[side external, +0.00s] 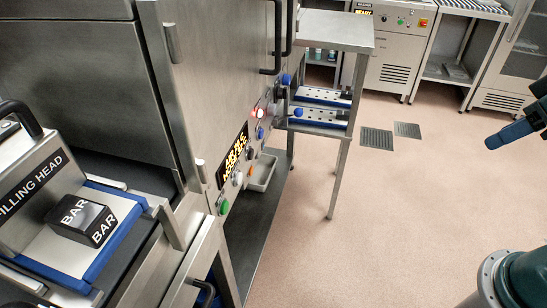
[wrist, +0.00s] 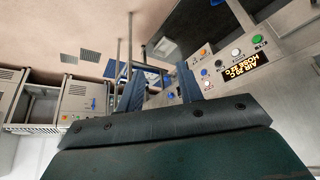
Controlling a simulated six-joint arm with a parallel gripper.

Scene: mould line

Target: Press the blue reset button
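A control panel on the steel machine carries a row of small buttons. My gripper (side external: 490,142) is at the right edge of the side view, well apart from the panel. In the wrist view my gripper (wrist: 160,92) is open, its two blue fingers apart with nothing between them.
The panel also has a green button (side external: 223,206), a white button (side external: 238,179) and a lit display (side external: 232,160). Blue knobs (side external: 298,112) stick out by a side rack. A tray (side external: 262,172) juts out below the panel. The floor (side external: 400,200) between is clear.

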